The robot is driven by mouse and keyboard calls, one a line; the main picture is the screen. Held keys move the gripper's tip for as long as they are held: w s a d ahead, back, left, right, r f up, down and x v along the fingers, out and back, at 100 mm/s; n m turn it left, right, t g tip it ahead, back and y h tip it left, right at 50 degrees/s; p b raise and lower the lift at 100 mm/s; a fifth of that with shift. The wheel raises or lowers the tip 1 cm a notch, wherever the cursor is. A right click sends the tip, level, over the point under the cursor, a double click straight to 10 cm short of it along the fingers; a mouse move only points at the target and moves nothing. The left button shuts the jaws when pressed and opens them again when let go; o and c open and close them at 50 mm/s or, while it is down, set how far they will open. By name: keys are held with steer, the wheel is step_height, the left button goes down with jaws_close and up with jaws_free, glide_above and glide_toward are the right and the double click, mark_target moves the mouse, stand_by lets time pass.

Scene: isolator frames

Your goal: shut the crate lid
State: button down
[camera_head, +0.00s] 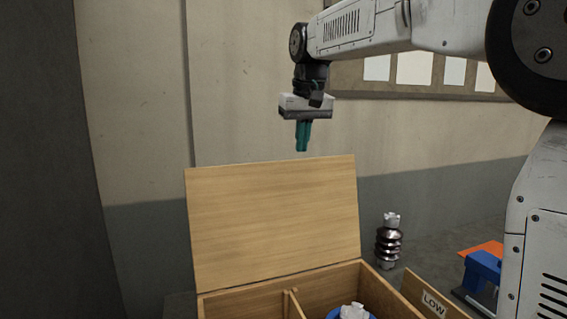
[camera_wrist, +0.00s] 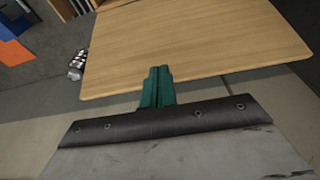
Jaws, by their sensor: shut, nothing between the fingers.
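The wooden crate (camera_head: 247,306) stands at the bottom of the head view, with its lid (camera_head: 275,222) raised, standing upright and leaning slightly back. The lid also fills the upper part of the wrist view (camera_wrist: 190,38). My gripper (camera_head: 302,149) is shut and empty, its green fingers pointing down just above the lid's top edge in the head view. In the wrist view the fingertips (camera_wrist: 159,70) overlap the lid's edge; I cannot tell whether they touch it. Inside the crate a divider (camera_head: 294,304) and a white-and-blue item (camera_head: 353,312) show, cut off by the frame.
A board marked LOW (camera_head: 434,303) is at the crate's right side. A blue object (camera_head: 483,270) and an orange sheet (camera_head: 484,250) lie further right. A wall with a panel of papers is behind.

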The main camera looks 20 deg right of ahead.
steer(key=r, duration=0.1)
glide_above(284, 162)
steer(key=w+d, duration=0.2)
steer(key=w, duration=0.4)
steer(key=shift+t, duration=0.4)
steer(key=f, duration=0.9)
steer(key=shift+s+f, duration=0.1)
steer(key=shift+s, duration=0.15)
steer(key=shift+a, duration=0.15)
